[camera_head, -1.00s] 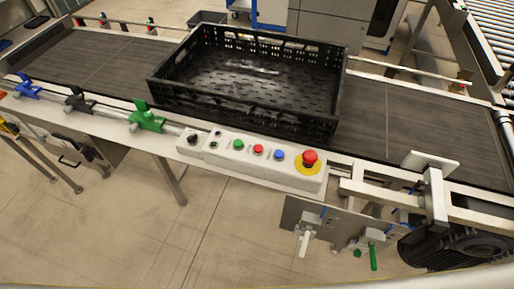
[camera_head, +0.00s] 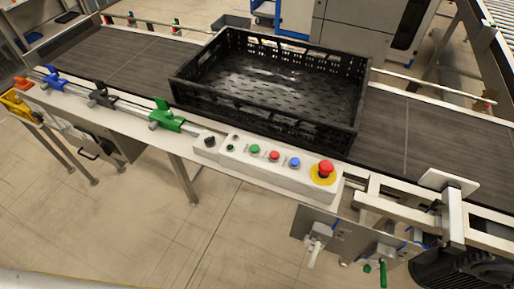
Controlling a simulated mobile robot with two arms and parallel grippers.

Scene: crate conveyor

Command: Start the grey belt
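The grey belt (camera_head: 120,58) runs across the view from upper left to lower right. A black empty crate (camera_head: 268,125) stands on it near the middle. On the belt's near rail is a white control box (camera_head: 270,172). It carries a green button (camera_head: 255,148), a red button (camera_head: 274,155), a blue button (camera_head: 294,162), a black knob (camera_head: 210,142) and a red mushroom button (camera_head: 325,168) on a yellow disc. Neither of my grippers shows in the head view.
Blue (camera_head: 50,78), black (camera_head: 99,92) and green (camera_head: 165,115) clamps sit along the near rail. A dark motor (camera_head: 470,268) hangs at the lower right. A grey machine cabinet (camera_head: 350,25) stands behind the belt. The floor (camera_head: 150,235) in front is clear.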

